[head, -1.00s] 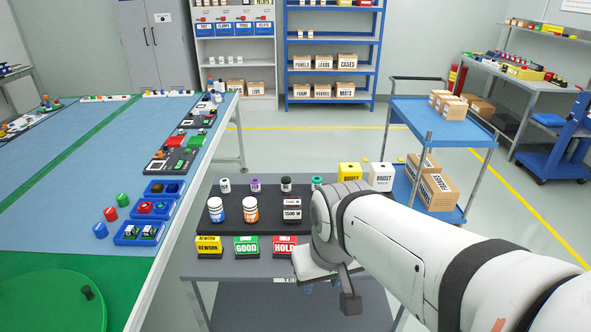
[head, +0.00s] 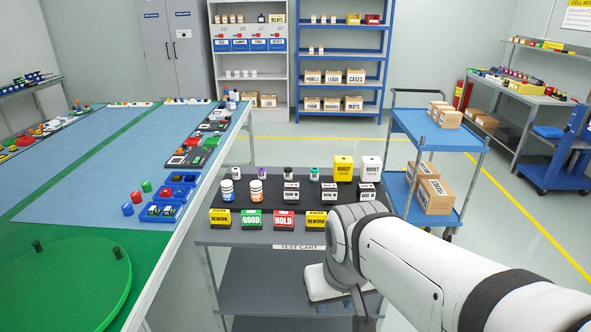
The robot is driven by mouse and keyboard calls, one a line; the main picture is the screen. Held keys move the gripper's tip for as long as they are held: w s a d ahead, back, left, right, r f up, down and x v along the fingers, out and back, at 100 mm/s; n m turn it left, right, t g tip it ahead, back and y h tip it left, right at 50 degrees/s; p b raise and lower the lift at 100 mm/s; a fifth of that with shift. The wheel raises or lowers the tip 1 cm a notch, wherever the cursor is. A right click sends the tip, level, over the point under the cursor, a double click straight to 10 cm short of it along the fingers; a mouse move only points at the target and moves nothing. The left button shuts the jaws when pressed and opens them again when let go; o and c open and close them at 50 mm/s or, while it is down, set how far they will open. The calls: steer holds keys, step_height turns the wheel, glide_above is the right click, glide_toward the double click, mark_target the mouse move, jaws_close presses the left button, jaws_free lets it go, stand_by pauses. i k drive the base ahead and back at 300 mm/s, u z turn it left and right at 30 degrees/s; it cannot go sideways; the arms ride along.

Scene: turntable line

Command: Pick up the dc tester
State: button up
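The grey test cart (head: 262,236) stands ahead, and several small items stand on its black raised board. Three black-and-white boxes, the left one (head: 291,192), the middle one (head: 329,193) and the right one (head: 366,191), have labels too small to read surely. A yellow BOOST unit (head: 343,168) and a white unit (head: 370,169) stand behind them. I cannot tell which item is the dc tester. My gripper (head: 357,303) hangs low in front of the cart's right side, below its top and apart from these items. Its fingers are mostly hidden by my wrist.
REWORK (head: 220,218), GOOD (head: 251,219) and HOLD (head: 283,219) blocks line the cart's front, with another yellow block beside my arm. White bottles and small jars stand at left. A blue-topped bench with a green turntable (head: 75,285) is left; a blue trolley (head: 434,135) is right.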

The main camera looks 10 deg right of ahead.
mark_target(314, 171)
steer(key=u, duration=0.15)
steer(key=i, duration=0.95)
steer(key=z, duration=0.05)
